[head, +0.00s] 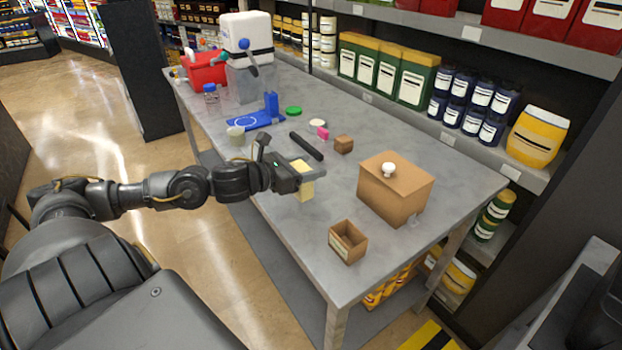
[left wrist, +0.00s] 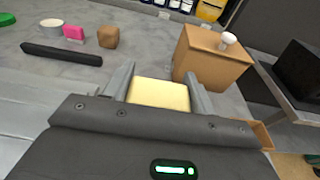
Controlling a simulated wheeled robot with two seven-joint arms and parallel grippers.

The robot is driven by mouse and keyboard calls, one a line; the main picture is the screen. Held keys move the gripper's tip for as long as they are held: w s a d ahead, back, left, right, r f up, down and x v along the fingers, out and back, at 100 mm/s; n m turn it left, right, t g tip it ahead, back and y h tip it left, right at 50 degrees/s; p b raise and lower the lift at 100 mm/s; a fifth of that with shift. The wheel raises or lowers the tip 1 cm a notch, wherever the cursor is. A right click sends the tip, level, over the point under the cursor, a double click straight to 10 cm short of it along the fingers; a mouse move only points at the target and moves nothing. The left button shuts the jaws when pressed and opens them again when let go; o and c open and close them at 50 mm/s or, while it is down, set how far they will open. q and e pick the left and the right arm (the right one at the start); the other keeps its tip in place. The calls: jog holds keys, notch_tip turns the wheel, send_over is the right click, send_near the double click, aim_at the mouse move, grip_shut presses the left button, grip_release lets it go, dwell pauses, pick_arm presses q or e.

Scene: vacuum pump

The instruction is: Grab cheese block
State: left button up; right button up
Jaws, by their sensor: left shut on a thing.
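The cheese block is a pale yellow block (head: 304,191) at the end of my left arm in the head view. It also shows in the left wrist view (left wrist: 159,95). My left gripper (head: 303,178) is shut on it, with one finger on each side of the block. In the head view the gripper and block appear over the near part of the grey table (head: 262,205); I cannot tell how high above it. My right gripper is not in view.
A brown box with a white knob (head: 396,187) stands right of the gripper. A small open box (head: 347,242) is nearer the front edge. A black bar (head: 306,146), a brown cube (head: 344,144) and a pink block (head: 322,133) lie behind. Shelves line the back.

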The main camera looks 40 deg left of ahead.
pick_arm(q)
jog(key=a+r+p, duration=0.1)
jog(key=s+a+r+p, duration=0.1)
jog(key=r, duration=0.1)
jog(key=s+a+r+p, duration=0.1)
jog(key=r, duration=0.1)
jog(key=shift+r, duration=0.25)
jog(key=s+a+r+p, duration=0.1)
jog(key=s+a+r, duration=0.2)
jog(key=s+a, duration=0.2)
jog(key=shift+a+r, duration=0.3)
jog(key=shift+a, duration=1.1)
